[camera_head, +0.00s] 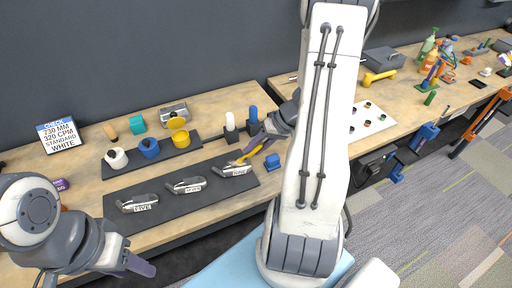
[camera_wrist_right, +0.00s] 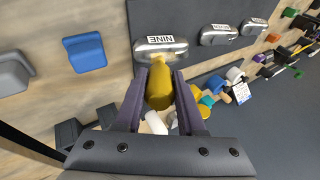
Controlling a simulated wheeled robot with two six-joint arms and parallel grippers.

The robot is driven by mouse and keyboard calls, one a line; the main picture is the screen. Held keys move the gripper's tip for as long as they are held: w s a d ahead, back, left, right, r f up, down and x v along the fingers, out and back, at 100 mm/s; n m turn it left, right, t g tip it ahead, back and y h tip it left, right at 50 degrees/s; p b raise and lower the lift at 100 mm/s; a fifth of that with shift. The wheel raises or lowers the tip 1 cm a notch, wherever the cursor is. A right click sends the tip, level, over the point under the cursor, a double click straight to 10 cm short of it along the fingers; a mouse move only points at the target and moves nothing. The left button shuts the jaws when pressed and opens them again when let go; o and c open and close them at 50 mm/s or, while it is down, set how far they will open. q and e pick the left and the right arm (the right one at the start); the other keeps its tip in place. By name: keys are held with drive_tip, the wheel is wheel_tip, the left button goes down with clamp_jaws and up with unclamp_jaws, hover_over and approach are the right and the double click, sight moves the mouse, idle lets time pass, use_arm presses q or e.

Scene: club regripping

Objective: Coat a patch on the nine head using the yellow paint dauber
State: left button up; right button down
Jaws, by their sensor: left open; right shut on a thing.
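The nine head (camera_head: 233,170) is a silver club head with a white NINE label, at the right end of a dark mat (camera_head: 215,191). It also shows at the top of the right wrist view (camera_wrist_right: 160,46). My right gripper (camera_head: 255,145) is shut on the yellow paint dauber (camera_wrist_right: 159,88), which also shows in the head view (camera_head: 243,159). The dauber's pale tip is at the near edge of the nine head; whether it touches is unclear. Any paint on the head cannot be told. My left gripper (camera_head: 139,267) is open and empty at the lower left, off the table's front edge.
Two other club heads (camera_head: 138,203) (camera_head: 186,185) lie on the mat. White (camera_head: 116,158), blue (camera_head: 149,148) and yellow (camera_head: 180,138) pots stand on a dark strip behind. White (camera_head: 230,121) and blue (camera_head: 253,115) daubers stand upright. A blue block (camera_head: 272,161) sits right of the mat.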

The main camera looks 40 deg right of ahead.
drive_tip(key=w+a+r+p, duration=0.1)
drive_tip(key=a+r+p, duration=0.2)
drive_tip(key=r, duration=0.6)
drive_tip(key=shift+a+r+p, duration=0.2)
drive_tip(key=shift+a+p, duration=0.1)
drive_tip(key=shift+a, duration=0.15)
drive_tip(key=shift+w, duration=0.1)
idle(0.6)
drive_tip(key=shift+f+b, duration=0.35)
drive_tip(key=shift+b, duration=0.25)
drive_tip(key=shift+d, duration=0.1)
